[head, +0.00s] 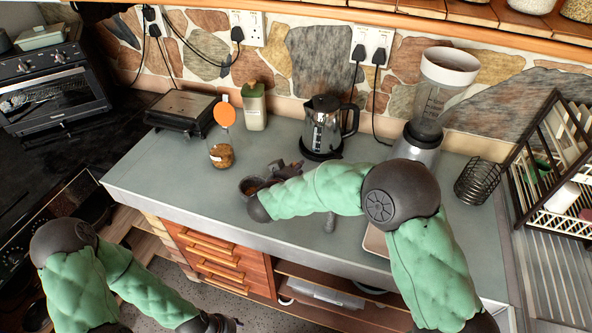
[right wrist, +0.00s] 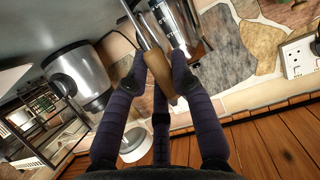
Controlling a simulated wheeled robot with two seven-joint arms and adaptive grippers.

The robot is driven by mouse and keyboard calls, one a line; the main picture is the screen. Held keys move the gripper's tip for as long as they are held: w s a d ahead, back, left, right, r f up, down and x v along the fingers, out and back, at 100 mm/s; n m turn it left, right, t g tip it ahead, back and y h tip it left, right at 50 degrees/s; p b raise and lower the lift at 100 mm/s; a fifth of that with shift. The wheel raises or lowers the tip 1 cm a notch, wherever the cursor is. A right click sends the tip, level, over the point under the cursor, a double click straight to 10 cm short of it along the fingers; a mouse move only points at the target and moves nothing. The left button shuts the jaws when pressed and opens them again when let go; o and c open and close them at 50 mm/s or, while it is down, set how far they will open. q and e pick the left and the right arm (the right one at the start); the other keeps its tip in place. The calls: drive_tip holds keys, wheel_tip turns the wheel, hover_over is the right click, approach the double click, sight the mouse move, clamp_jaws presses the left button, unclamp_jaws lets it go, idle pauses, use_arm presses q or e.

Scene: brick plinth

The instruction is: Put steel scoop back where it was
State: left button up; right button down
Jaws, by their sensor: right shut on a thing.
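My right gripper (right wrist: 158,72) is shut on the steel scoop in the right wrist view. The scoop's brown handle (right wrist: 162,78) lies between the dark fingers, and its thin steel shaft (right wrist: 142,28) runs up out of the picture. In the head view my right gripper (head: 284,168) is over the counter, left of the kettle and right of the jar; the scoop cannot be made out clearly there.
A kettle (head: 323,125), a blender (head: 430,105), a wire holder (head: 475,181) and a dish rack (head: 555,170) stand rightward. The counter's left front is clear.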

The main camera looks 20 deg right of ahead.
drive_tip(key=c, duration=1.1)
unclamp_jaws()
drive_tip(key=shift+f, duration=0.15)
drive_tip(key=shift+o, duration=0.2)
drive_tip(key=shift+s+a+r, duration=0.1)
drive_tip(key=shift+r, duration=0.15)
drive_tip(key=p+v, duration=0.3)
drive_tip(key=v, duration=0.8)
drive_tip(key=shift+s+a, duration=0.2)
drive_tip(key=shift+s, duration=0.15)
